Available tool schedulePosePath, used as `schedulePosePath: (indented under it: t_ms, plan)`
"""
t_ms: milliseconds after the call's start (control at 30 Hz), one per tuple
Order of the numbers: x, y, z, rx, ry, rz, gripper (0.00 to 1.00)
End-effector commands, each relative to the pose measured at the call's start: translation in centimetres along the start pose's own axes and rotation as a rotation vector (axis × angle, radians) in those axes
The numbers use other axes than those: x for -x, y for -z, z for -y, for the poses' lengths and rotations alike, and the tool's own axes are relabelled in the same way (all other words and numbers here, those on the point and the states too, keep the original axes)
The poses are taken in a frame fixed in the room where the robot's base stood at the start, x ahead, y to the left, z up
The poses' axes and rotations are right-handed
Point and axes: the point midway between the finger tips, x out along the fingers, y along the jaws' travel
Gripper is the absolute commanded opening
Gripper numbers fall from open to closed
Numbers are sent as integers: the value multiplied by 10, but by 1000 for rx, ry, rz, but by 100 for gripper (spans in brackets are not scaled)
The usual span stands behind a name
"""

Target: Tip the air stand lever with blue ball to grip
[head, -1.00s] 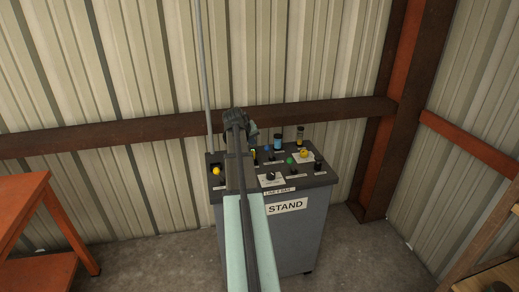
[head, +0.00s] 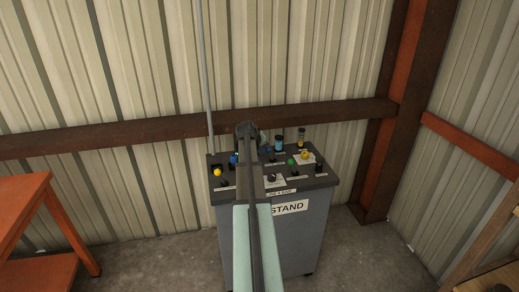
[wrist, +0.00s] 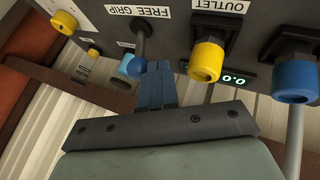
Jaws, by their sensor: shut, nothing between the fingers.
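The grey air stand (head: 316,225) stands against the wall in the head view, with its controls on the sloped top. In the wrist view, which sees the panel upside down, the lever with the blue ball (wrist: 132,66) hangs from a dark stem by the "FREE GRIP" label (wrist: 139,17). My gripper (wrist: 155,66) has its blue fingers shut and empty, just right of the ball in that view. I cannot tell whether they touch it. In the head view my arm covers part of the panel and hides the fingertips.
A yellow outlet fitting (wrist: 206,60) and a blue fitting (wrist: 293,80) are right of the fingers in the wrist view. A green "0.0" display (wrist: 230,78) is behind. A yellow knob (wrist: 65,22) is at left. In the head view, an orange table (head: 30,205) stands at left.

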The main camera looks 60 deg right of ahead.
Motion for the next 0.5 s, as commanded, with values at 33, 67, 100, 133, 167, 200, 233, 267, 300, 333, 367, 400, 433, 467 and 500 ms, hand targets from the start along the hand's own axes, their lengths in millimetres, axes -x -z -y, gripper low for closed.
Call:
schedulePosePath:
  t_ms: [33,67,100,133,167,200,233,267,300,333,367,400,433,467,500]
  plan:
    - [-1,0,0,0,0,0,0]
    - [-1,0,0,0,0,0,0]
    - [-1,0,0,0,0,0,0]
    - [-1,0,0,0,0,0,0]
    - [-1,0,0,0,0,0,0]
    - [-1,0,0,0,0,0,0]
    - [-1,0,0,0,0,0,0]
    - [0,0,0,0,0,0,0]
    - [0,0,0,0,0,0,0]
    - [0,0,0,-1,1,0,0]
    - [0,0,0,-1,2,0,0]
    - [0,0,-1,-3,5,0,0]
    - [0,0,-2,-5,8,1,0]
    - [0,0,-3,-8,13,1,0]
    - [0,1,-4,-13,22,1,0]
